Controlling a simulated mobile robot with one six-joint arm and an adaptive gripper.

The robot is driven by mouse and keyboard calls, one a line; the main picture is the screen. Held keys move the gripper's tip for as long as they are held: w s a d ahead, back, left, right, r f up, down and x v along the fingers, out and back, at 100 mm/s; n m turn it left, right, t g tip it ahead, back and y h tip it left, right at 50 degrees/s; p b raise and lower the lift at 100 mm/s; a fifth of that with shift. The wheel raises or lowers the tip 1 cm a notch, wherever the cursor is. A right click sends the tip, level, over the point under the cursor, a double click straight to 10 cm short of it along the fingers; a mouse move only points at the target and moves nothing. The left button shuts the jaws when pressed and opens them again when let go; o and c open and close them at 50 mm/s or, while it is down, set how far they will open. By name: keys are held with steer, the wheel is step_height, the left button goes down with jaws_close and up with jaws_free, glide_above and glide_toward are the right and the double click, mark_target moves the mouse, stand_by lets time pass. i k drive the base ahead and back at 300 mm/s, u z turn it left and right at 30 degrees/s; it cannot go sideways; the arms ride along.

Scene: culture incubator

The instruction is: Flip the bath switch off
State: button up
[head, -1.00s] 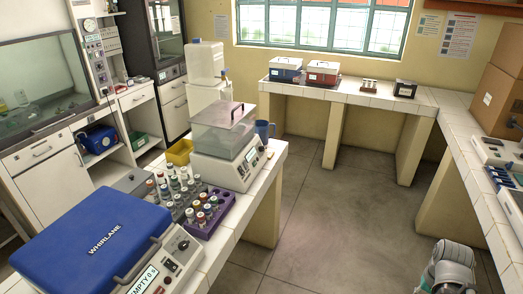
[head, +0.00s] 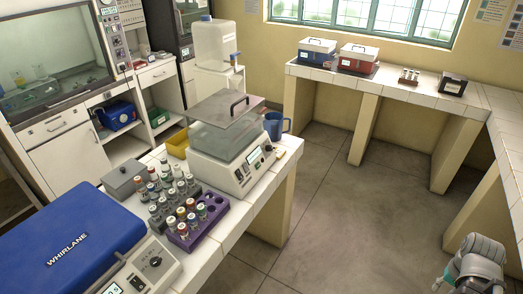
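A white bath (head: 225,172) with a clear grey lid (head: 226,108) and a dark handle stands on the tiled bench left of centre. Part of my arm shows at the lower right edge, over the floor and well apart from the bath. I cannot make out the gripper's fingers.
A blue WHIRLANE centrifuge (head: 65,240) fills the near left bench. Tube racks (head: 208,224) with several capped tubes stand between it and the bath. The floor (head: 350,230) right of the bench is clear.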

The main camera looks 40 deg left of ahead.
mark_target(240, 177)
steer(key=z, duration=0.05)
steer(key=i, duration=1.1)
steer(key=u, duration=2.25)
